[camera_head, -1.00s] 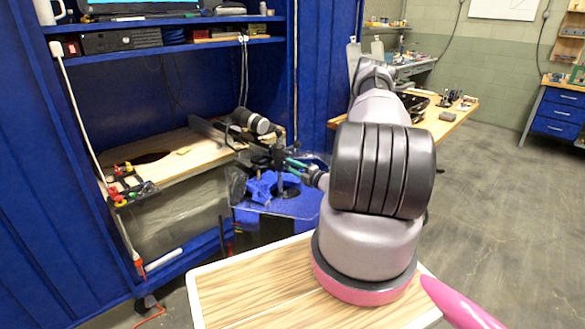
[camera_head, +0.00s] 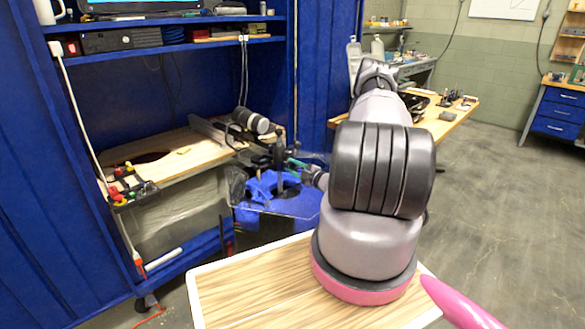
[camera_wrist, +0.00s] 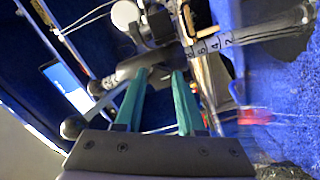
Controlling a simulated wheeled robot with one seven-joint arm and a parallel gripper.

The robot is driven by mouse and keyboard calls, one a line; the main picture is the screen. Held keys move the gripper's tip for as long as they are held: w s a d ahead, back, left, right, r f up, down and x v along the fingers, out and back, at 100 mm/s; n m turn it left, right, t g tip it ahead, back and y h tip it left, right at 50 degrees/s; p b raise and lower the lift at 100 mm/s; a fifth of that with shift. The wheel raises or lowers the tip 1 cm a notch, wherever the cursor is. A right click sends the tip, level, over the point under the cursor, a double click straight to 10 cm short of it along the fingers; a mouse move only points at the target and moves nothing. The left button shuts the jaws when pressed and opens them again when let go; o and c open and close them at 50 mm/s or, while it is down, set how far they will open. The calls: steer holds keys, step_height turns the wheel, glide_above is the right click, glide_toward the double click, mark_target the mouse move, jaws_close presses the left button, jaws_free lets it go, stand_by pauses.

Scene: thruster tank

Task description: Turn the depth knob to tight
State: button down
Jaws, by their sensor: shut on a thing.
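My gripper (camera_wrist: 159,72) has two teal fingers, with their tips closed on a dark part of a mechanism in the wrist view. I take this part to be the depth knob (camera_wrist: 158,63); its edges are blurred and partly hidden by the fingers. In the head view my gripper (camera_head: 291,163) is small, beside the dark mechanism. I cannot read a tight mark.
Dark and blue parts (camera_head: 268,188) stand on the clear-edged tank top below my gripper. Blue cabinet walls close in behind; a workbench (camera_head: 445,122) is to the right.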

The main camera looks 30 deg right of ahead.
steer(key=shift+f, duration=0.1)
steer(key=c, duration=0.5)
jaws_free()
steer(key=v, duration=1.1)
